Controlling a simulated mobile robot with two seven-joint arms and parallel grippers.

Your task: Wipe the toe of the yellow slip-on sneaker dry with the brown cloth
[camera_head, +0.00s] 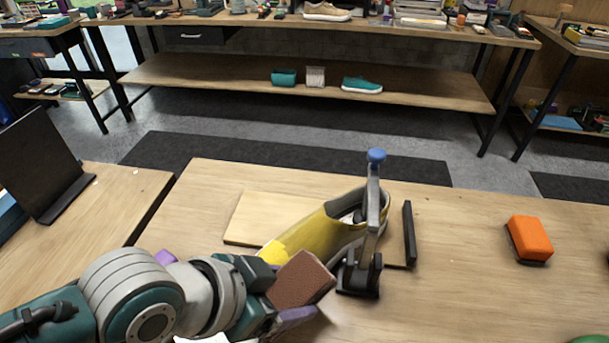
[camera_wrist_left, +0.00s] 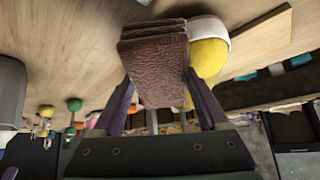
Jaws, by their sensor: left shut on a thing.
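The yellow slip-on sneaker (camera_head: 312,236) lies on a pale board (camera_head: 246,222) on the near bench, its yellow end towards the lower left. Its other end is beside an upright grey clamp lever with a blue knob (camera_head: 376,155). My left gripper (camera_head: 300,292) is shut on the brown cloth (camera_head: 303,279), a folded pad, just in front of the sneaker's yellow end, partly hiding it. In the left wrist view the cloth (camera_wrist_left: 158,65) sits between the fingers (camera_wrist_left: 163,100), with the sneaker (camera_wrist_left: 208,57) right behind it. I cannot tell whether they touch. My right gripper is not in view.
A black upright bar (camera_head: 409,234) stands right of the clamp. An orange block (camera_head: 530,238) lies further right, with a green thing (camera_head: 588,339) at the bottom edge. A dark panel (camera_head: 38,165) stands at left.

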